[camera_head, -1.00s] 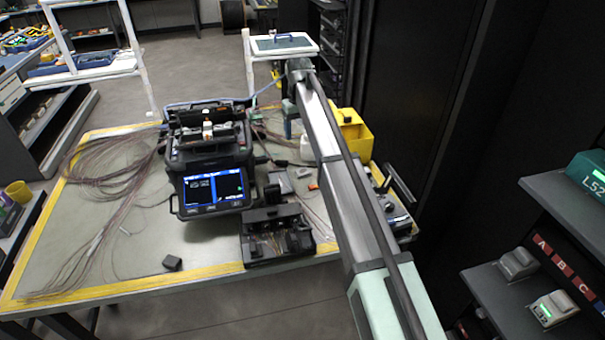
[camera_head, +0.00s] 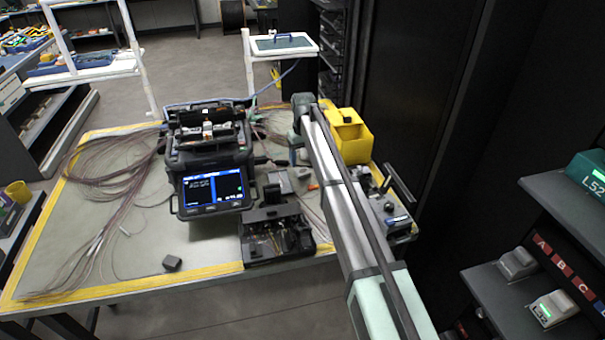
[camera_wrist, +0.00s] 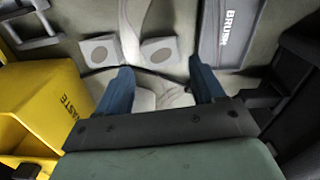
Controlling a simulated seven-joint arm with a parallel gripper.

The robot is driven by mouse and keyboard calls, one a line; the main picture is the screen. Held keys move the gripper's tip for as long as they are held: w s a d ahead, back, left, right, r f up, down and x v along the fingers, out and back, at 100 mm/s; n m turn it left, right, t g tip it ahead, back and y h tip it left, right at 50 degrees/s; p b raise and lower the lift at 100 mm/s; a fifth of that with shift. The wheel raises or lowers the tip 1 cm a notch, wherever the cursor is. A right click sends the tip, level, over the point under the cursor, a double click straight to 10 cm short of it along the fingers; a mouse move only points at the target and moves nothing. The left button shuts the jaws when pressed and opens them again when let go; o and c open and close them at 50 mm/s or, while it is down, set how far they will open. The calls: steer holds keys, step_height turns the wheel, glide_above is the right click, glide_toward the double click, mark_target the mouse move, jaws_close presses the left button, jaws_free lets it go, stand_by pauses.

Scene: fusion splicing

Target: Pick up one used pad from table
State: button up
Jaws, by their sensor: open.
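Two pale square pads with a darker round spot lie side by side on the table in the wrist view: the left pad (camera_wrist: 100,51) and the right pad (camera_wrist: 160,51). My gripper (camera_wrist: 160,68) has its two blue fingers apart, with nothing held between them. The right pad is just beyond the fingertips, near the middle of the gap; the left pad is beyond the left fingertip. A whitish item (camera_wrist: 165,95) shows between the fingers, partly hidden by the gripper; I cannot tell what it is.
A yellow waste bin (camera_wrist: 45,110) stands close on the left in the wrist view; in the head view it is right of my arm (camera_head: 350,137). A grey tray marked BRUSH (camera_wrist: 228,35) lies on the right. The splicer (camera_head: 210,165) stands mid-table.

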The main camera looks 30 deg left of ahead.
mark_target(303, 171)
step_height(303, 171, down, 5)
steer(key=shift+s+a+r, duration=0.1)
steer(key=shift+c, duration=0.2)
steer(key=c, duration=0.8)
